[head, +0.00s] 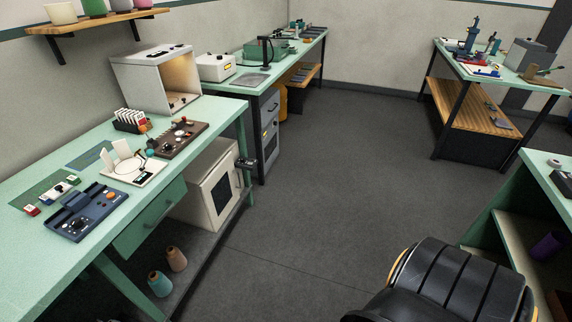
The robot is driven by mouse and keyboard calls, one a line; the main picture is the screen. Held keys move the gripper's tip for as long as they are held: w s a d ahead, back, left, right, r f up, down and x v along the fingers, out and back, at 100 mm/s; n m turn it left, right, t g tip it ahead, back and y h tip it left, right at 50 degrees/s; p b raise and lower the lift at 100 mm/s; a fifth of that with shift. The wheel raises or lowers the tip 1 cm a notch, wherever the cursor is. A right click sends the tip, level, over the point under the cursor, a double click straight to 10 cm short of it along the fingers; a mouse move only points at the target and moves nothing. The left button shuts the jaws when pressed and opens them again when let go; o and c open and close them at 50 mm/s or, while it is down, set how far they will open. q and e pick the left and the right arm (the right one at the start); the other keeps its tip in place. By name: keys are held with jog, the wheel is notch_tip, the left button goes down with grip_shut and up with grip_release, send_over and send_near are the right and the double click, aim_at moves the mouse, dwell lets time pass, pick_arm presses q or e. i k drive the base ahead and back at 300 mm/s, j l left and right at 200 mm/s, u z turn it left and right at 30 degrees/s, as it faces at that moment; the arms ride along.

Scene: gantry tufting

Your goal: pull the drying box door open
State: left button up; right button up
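The drying box appears to be the white cabinet (187,207) on the lower shelf under the left green bench. Its door (218,197) has a dark window and faces right, toward the open floor. The door looks shut, with no gap visible. A small dark fitting (245,163) shows near the top right of the cabinet, by the bench leg; I cannot tell whether it belongs to the door. The bench top hides the upper rear part of the cabinet. Neither of my grippers is in view.
The left bench (210,111) carries a white open-fronted box (157,77) and several tools. Two thread cones (177,259) stand on the shelf below. A grey drawer cabinet (269,130) stands beyond. Dark floor (330,190) is clear in the middle. A green bench (508,205) stands at right.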

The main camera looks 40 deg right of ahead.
aim_at(219, 191)
jog(key=z, duration=0.7)
jog(key=u, duration=0.5)
jog(key=i+l+u, duration=0.4)
jog(key=l, duration=0.25)
jog(key=l+u, duration=0.25)
jog(key=i+l+u, duration=0.2)
jog(key=l, duration=0.3)
jog(key=l+u, duration=0.2)
jog(key=l, duration=0.2)
